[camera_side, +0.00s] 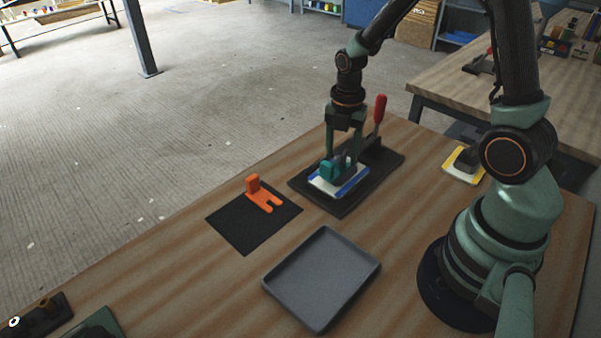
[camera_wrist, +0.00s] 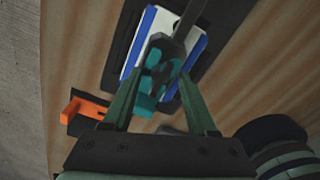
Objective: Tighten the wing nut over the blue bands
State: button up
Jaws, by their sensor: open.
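A teal wing nut (camera_side: 328,170) sits over a white plate with blue bands (camera_side: 351,186) on a black base (camera_side: 341,208). My gripper (camera_side: 342,160) points down at the wing nut with its fingers open. In the wrist view, the teal wing nut (camera_wrist: 152,82) shows between the two fingers of my gripper (camera_wrist: 162,75). I cannot tell whether either finger touches it. The blue bands (camera_wrist: 143,36) run along both sides of the white plate. Part of the plate is hidden under the nut and a dark clamp arm.
A red clamp handle (camera_side: 380,108) stands upright just behind my gripper. An orange forked piece (camera_side: 264,196) lies on a black mat (camera_side: 245,235) to the left. An empty grey tray (camera_side: 322,276) lies in front. A yellow-banded white piece (camera_side: 460,167) sits at the right.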

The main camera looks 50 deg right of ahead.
grip_shut()
